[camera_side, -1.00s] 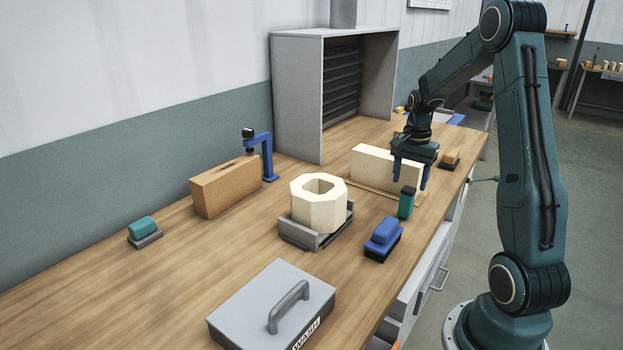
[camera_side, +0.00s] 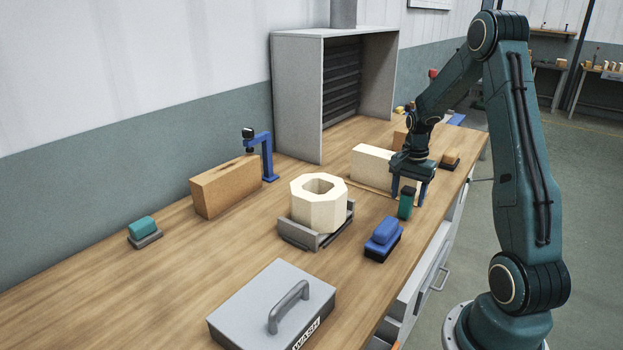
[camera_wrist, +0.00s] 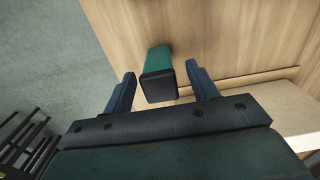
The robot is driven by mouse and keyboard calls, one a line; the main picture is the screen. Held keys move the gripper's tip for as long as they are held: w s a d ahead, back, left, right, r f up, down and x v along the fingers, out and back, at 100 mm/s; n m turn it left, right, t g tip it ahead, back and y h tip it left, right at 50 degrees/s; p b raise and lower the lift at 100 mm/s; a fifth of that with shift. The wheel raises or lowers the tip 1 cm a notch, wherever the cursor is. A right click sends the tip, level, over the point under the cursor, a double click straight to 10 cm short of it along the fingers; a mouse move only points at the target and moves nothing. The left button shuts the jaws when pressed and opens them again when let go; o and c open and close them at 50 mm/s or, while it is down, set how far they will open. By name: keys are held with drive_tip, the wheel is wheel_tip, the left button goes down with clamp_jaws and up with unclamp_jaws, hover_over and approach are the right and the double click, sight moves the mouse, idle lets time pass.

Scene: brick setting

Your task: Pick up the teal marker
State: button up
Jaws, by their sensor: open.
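The teal marker (camera_side: 405,205) stands upright on the wooden bench near its right edge, with a dark cap on top. In the wrist view the marker (camera_wrist: 158,62) shows from above, its dark cap toward me, between and slightly beyond the tips of my two blue fingers. My gripper (camera_side: 408,196) is open and empty, with its fingers down around the marker's upper part in the side view. In the wrist view a gap shows between each finger of my gripper (camera_wrist: 160,77) and the marker.
A cream block (camera_side: 370,164) stands close behind my gripper on a thin board. A blue-topped brush-like block (camera_side: 383,238) lies in front of the marker. A cream octagonal ring (camera_side: 318,214) sits in a grey holder to the left. A grey lidded box (camera_side: 265,312) is nearest.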

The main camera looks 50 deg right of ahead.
drive_tip(key=c, duration=1.1)
drive_tip(key=shift+r, duration=0.15)
wheel_tip(320, 180, up, 20)
drive_tip(key=shift+f, duration=0.1)
idle(0.5)
drive_tip(key=o, duration=0.5)
drive_tip(key=shift+c, duration=1.4)
drive_tip(key=w+a, duration=1.2)
drive_tip(key=a, duration=0.5)
drive_tip(key=shift+w+f, duration=0.25)
drive_tip(key=shift+w, duration=0.15)
